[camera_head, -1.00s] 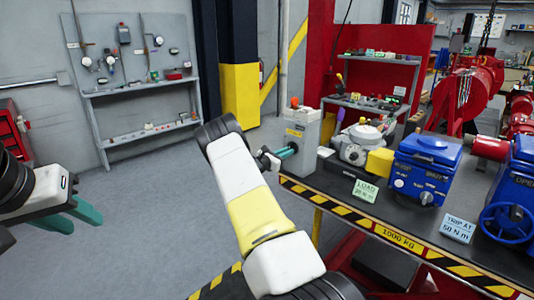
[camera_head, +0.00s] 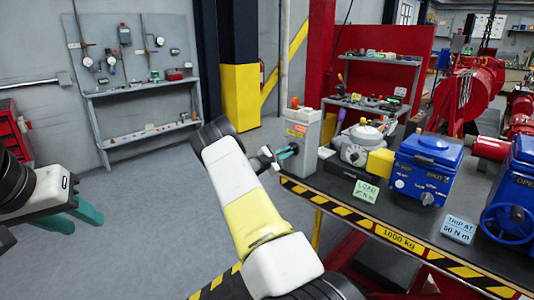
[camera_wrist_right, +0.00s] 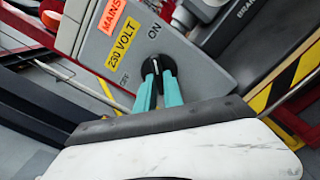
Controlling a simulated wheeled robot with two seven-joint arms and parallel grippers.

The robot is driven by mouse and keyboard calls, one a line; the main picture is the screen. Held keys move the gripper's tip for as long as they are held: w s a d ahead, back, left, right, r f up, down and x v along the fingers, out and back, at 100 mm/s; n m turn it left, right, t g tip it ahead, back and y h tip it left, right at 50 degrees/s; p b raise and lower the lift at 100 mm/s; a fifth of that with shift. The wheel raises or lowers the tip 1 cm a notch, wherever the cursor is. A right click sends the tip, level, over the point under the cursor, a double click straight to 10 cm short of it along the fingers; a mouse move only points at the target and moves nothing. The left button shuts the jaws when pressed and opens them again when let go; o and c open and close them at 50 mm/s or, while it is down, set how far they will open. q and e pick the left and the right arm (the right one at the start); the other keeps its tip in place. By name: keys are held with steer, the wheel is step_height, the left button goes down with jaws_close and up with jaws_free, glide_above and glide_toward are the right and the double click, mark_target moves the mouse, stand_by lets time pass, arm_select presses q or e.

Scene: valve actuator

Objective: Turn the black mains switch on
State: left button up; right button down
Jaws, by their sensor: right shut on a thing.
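The black mains switch (camera_wrist_right: 157,70) is a round knob on the face of a grey box (camera_wrist_right: 105,45) in the right wrist view. The box bears an orange MAINS label, a yellow 230 VOLT label and the words ON and OFF. My right gripper (camera_wrist_right: 158,80) has its teal fingers shut on the knob. In the head view the right gripper (camera_head: 287,152) reaches the left side of the grey box (camera_head: 304,135), and the knob itself is hidden. My left gripper (camera_head: 88,217) is at the far left, its teal fingers apart and empty.
The bench (camera_head: 425,222) has a striped edge. On it stand a grey motor unit (camera_head: 362,146) with a yellow part, a blue actuator (camera_head: 424,170), a blue handwheel unit (camera_head: 512,215) and label cards. The floor to the left is clear.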

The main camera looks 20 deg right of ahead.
stand_by(0.4)
steer(key=c, duration=1.5)
jaws_free()
steer(key=shift+o, duration=0.2)
steer(key=v, duration=0.8)
